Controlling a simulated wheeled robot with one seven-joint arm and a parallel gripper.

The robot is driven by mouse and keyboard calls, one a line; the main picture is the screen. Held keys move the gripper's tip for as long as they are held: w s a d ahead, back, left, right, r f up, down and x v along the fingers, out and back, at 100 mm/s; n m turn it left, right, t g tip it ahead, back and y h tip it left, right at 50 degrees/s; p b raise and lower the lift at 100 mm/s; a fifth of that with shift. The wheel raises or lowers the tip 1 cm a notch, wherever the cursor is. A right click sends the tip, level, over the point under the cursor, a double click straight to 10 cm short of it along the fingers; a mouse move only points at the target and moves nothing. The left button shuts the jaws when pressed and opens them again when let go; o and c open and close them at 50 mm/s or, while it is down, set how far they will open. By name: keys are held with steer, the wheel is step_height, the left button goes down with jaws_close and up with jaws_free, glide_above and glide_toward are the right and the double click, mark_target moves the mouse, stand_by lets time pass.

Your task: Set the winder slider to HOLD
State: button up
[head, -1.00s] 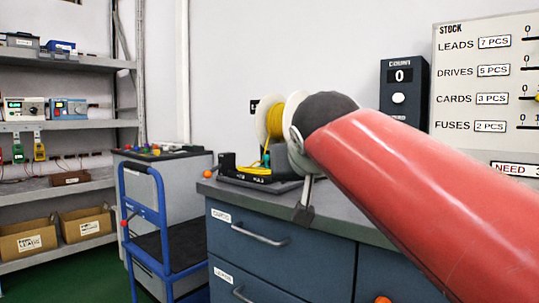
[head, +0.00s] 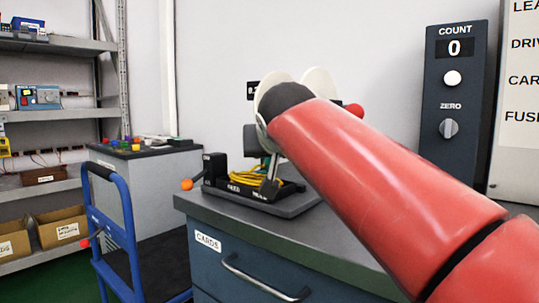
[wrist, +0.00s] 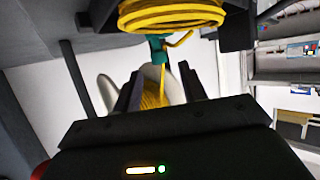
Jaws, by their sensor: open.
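The winder (head: 290,206) stands on the counter's left end: a dark base with a yellow cable coil (head: 255,177) and white spool flanges (head: 318,82) behind. Small white labels on its front edge seem to read FEED and HOLD. I cannot clearly make out the slider or its setting. My gripper (head: 268,187) points down by the coil, near the HOLD label, and my arm hides part of the spool. In the wrist view my gripper (wrist: 160,85) is open, with the yellow coil (wrist: 170,16), a teal guide (wrist: 157,48) and the yellow strand beyond the fingers.
An orange knob (head: 186,184) sticks out left of the winder and a red knob (head: 355,109) shows behind my arm. A count box (head: 455,110) stands behind the counter (head: 250,225). A blue cart (head: 125,225) and shelves (head: 60,115) are at left.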

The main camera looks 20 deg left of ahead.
steer(key=shift+x, duration=1.85)
jaws_close()
